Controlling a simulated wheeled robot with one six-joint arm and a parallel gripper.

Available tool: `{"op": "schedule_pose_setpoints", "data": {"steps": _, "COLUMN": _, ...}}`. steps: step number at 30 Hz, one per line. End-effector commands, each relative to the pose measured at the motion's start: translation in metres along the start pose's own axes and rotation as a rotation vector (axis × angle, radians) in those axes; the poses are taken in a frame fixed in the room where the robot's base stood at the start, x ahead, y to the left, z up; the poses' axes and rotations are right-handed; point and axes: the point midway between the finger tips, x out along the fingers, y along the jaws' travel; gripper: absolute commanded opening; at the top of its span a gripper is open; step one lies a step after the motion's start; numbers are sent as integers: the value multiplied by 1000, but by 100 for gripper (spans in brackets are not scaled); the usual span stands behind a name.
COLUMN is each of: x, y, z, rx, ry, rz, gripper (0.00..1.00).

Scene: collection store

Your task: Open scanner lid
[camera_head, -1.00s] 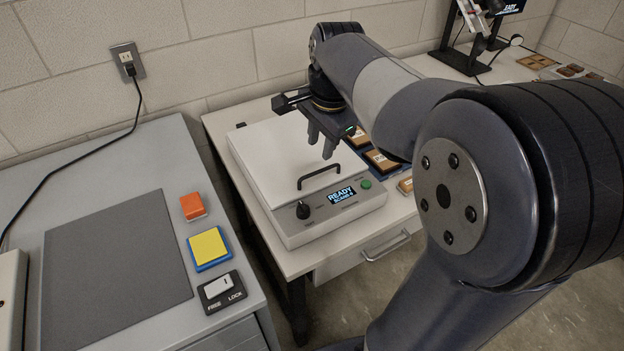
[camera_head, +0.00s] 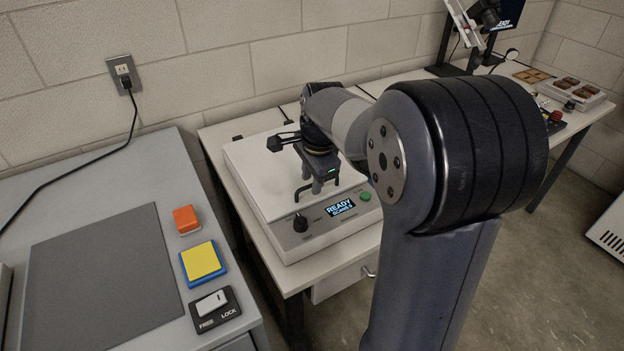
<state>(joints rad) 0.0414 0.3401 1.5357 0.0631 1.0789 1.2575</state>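The flatbed scanner (camera_head: 295,242) stands on a white table, its white lid (camera_head: 262,178) lying closed. Its front panel has a lit READY display (camera_head: 341,208), a dark knob (camera_head: 300,223) and a green button (camera_head: 365,196). The dark lid handle (camera_head: 298,194) is at the lid's front edge, and only its left part shows clearly. My gripper (camera_head: 320,184) points down at the handle, its fingers hiding the rest of it. I cannot tell whether the fingers touch or grip the handle.
A grey cabinet at left bears a dark mat (camera_head: 105,275), an orange block (camera_head: 186,219), a yellow-and-blue pad (camera_head: 203,262) and a FREE/LOCK switch (camera_head: 213,306). A wall outlet (camera_head: 122,74) has a black cord. More equipment stands on the table at far right.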

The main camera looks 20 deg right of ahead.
Motion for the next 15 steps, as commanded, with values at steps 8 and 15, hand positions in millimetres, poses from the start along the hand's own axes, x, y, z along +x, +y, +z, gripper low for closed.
{"op": "schedule_pose_setpoints", "data": {"steps": 8, "x": 2, "y": 0, "z": 0, "rx": -1, "ry": 0, "rz": -1, "gripper": 31}}
{"op": "schedule_pose_setpoints", "data": {"steps": 15, "x": 2, "y": 0, "z": 0, "rx": -1, "ry": 0, "rz": -1, "gripper": 14}}
